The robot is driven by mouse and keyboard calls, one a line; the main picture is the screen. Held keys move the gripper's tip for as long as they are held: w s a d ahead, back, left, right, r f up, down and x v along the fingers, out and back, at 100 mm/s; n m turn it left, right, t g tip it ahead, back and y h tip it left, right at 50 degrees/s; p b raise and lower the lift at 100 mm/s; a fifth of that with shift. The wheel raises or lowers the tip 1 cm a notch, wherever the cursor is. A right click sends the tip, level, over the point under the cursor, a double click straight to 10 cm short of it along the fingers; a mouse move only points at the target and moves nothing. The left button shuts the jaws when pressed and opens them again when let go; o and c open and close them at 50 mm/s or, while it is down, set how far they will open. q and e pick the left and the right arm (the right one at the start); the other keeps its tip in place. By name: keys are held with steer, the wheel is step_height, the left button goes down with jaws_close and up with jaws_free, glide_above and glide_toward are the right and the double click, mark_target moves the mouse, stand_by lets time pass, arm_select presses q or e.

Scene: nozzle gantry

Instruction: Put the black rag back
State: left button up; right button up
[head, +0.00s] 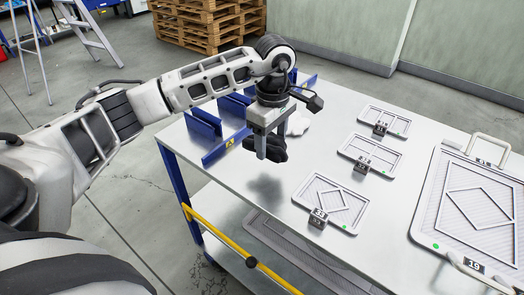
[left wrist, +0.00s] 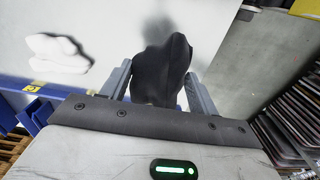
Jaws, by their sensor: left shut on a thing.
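The black rag (head: 277,150) is in my left gripper (head: 263,145), held above the table's left part. In the left wrist view the dark rag (left wrist: 160,70) sits between the two grey fingers of my left gripper (left wrist: 158,88), with a blurred shadow on the pale table beyond it. A white rag (head: 298,124) lies on the table just behind the gripper, partly hidden by it; it also shows in the left wrist view (left wrist: 58,53). My right gripper does not show in either view.
Blue upright dividers (head: 203,124) stand along the table's left end. Several framed plates with number tags, one tagged 53 (head: 345,195), lie on the table (head: 265,195). A large handled panel (head: 470,205) lies at right. A yellow rail (head: 235,250) runs along the front.

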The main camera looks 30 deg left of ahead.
mark_target(262, 164)
arm_select(q)
steer(key=f, duration=0.1)
steer(key=a+f, duration=0.2)
steer(key=shift+w+a, duration=0.25)
steer(key=shift+a+f+p, duration=0.15)
steer(key=shift+f+p, duration=0.1)
steer(key=shift+f, duration=0.7)
steer(key=shift+a+f+p, duration=0.1)
steer(key=shift+f+p, duration=0.1)
steer(key=shift+f, duration=0.7)
steer(key=shift+f, duration=0.1)
steer(key=o, duration=0.9)
steer(key=shift+o, duration=0.2)
step_height(262, 164, up, 12)
steer(key=shift+r+b, duration=0.15)
steer(key=shift+b, duration=0.35)
